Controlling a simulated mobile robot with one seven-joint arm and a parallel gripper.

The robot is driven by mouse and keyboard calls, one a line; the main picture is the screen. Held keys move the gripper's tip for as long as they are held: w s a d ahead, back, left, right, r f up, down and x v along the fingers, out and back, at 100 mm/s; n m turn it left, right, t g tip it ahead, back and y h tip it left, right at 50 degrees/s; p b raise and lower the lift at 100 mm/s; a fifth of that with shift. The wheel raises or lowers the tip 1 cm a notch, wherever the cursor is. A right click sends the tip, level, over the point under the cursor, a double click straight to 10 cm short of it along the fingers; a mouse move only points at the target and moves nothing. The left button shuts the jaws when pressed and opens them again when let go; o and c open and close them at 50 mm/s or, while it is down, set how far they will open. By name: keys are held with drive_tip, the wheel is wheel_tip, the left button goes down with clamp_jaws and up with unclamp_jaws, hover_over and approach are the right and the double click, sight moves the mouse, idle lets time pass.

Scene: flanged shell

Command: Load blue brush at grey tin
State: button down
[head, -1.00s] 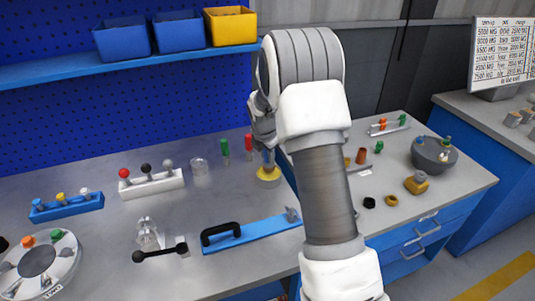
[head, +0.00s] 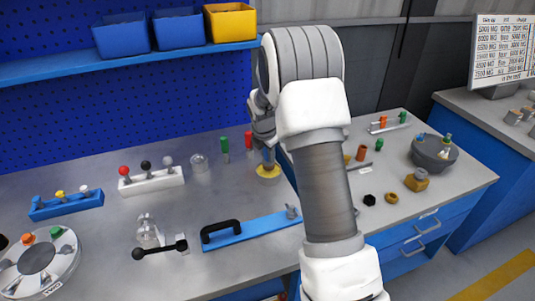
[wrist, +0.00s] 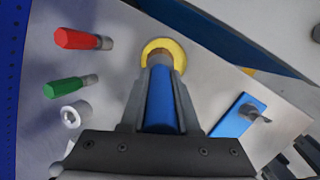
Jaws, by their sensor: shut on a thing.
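My gripper (wrist: 161,76) is shut on the blue brush (wrist: 160,102), which shows between the two fingers in the wrist view. In the head view the brush (head: 268,156) stands roughly upright, low over the bench, partly hidden by my arm. Its lower end is at a round yellow piece (head: 268,172) with a brownish centre, which shows as a yellow ring (wrist: 170,45) in the wrist view. I cannot tell whether the brush end is inside it or just above. A dark grey round tub (head: 434,153) at the right, holding small blue and green-topped things, may be the grey tin.
A red-handled tool (wrist: 82,39) and a green-handled tool (wrist: 69,87) stand close to the left. A blue bar with a black handle (head: 222,232) lies in front. A white block with coloured knobs (head: 151,180) stands farther left. Shelf bins (head: 180,30) hang above the back.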

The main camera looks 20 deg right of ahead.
drive_tip(key=shift+f+b, duration=0.3)
drive_tip(key=shift+f, duration=0.35)
idle(1.1)
drive_tip(key=shift+r, duration=0.15)
drive_tip(key=shift+r+p, duration=2.7)
drive_tip(key=shift+r, duration=0.75)
drive_tip(key=shift+f, duration=0.1)
drive_tip(key=shift+s+a, duration=0.15)
drive_tip(key=shift+a, duration=0.1)
drive_tip(key=s+a+f+m+g, duration=0.2)
drive_tip(key=s+a+m, duration=0.3)
drive_tip(key=s+m, duration=0.3)
drive_tip(key=s+a+f+m+g, duration=0.2)
drive_tip(key=s+a+m+g, duration=0.2)
drive_tip(key=s+m, duration=0.5)
drive_tip(key=a+m, duration=0.2)
drive_tip(key=m, duration=0.3)
drive_tip(key=shift+g+h, duration=0.3)
